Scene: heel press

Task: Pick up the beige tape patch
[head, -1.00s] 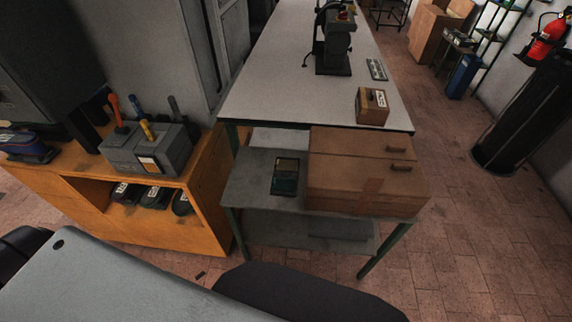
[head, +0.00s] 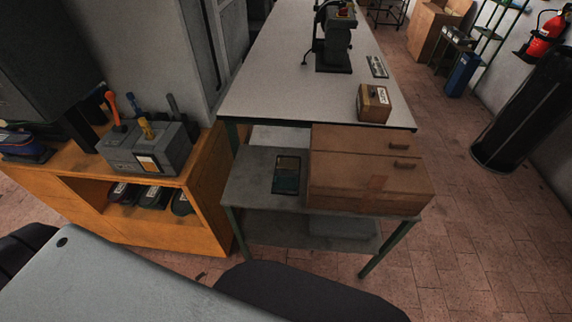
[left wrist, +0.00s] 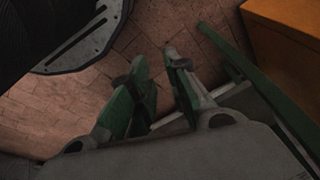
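I cannot make out a separate beige tape patch for certain. My left gripper is not seen in the head view. My right gripper is in neither view.
A dark flat tray (head: 286,174) lies on the shelf left of the box. The long bench (head: 275,90) carries a press (head: 334,45) and a small wooden box (head: 374,103). An orange cabinet (head: 213,190) with a grey tool holder (head: 150,150) stands at left.

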